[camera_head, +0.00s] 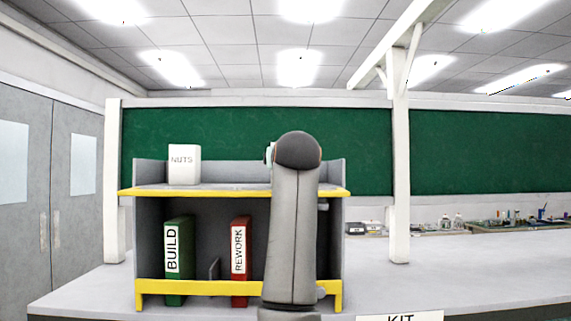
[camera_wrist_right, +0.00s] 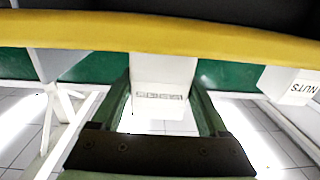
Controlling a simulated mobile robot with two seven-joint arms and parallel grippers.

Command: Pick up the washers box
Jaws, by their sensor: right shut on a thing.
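A white box (camera_wrist_right: 163,75) with a small upside-down label, too blurred to read for sure, sits between the two green fingers of my right gripper (camera_wrist_right: 163,88) in the right wrist view. The fingers are shut on its sides. I take it to be the washers box. In the head view my right arm rises in front of the shelf and hides the box and most of the gripper. Only a pale green sliver shows left of the arm's top. I cannot tell whether the box still touches the shelf. My left gripper is in neither view.
A white NUTS box (camera_head: 184,164) stands on the top left of the grey shelf unit (camera_head: 232,188) with yellow edges; it also shows in the right wrist view (camera_wrist_right: 289,84). A green BUILD binder (camera_head: 179,260) and red REWORK binder (camera_head: 241,262) stand below. The bench right is largely clear.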

